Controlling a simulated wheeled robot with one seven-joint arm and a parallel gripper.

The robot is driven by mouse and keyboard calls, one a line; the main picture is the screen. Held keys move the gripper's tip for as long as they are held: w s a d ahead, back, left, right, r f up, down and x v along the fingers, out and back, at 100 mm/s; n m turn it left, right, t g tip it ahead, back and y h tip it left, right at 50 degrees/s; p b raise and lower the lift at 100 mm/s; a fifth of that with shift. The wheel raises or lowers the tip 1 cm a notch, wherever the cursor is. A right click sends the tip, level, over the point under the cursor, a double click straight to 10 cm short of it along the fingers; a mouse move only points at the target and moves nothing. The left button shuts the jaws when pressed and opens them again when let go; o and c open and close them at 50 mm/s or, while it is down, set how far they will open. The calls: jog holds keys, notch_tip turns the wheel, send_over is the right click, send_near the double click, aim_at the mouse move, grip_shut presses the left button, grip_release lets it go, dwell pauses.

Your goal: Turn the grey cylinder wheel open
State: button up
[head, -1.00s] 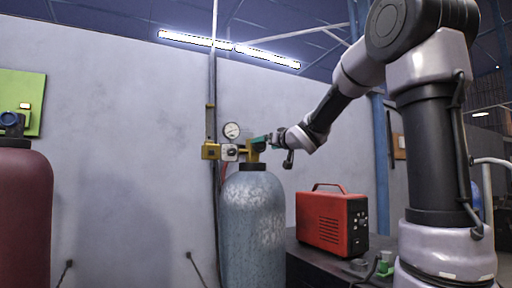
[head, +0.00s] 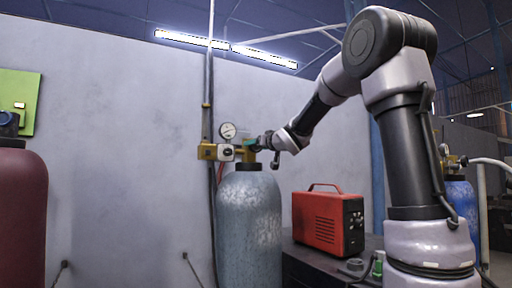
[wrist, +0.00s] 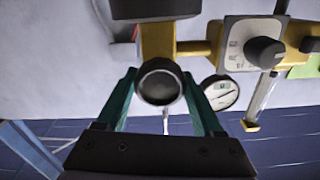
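The grey cylinder (head: 249,228) stands upright near the wall with a brass valve and gauge on top. In the wrist view its dark round wheel (wrist: 160,84) sits on the end of the brass valve body (wrist: 158,40). My gripper (wrist: 160,76) has its two green fingers on either side of the wheel, with the tips close to its rim. Narrow gaps seem to show, so the fingers look open around it; firm contact is not visible. In the head view my gripper (head: 252,144) is at the valve's right side, and the wheel is hidden there.
A round gauge (head: 228,131) and a white regulator box with a dark knob (wrist: 265,52) are beside the valve. A red machine (head: 328,221) stands on a dark bench to the right. A maroon cylinder (head: 22,215) is at far left, a blue one (head: 461,208) at right.

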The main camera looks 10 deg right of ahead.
jog(key=n, duration=0.5)
jog(key=shift+n, duration=0.4)
jog(key=n, duration=1.2)
jog(key=shift+f+n, duration=0.1)
jog(key=shift+n, duration=0.2)
jog(key=n, duration=0.5)
jog(key=shift+f+n, duration=0.1)
jog(key=shift+n, duration=0.3)
jog(key=o, duration=1.4)
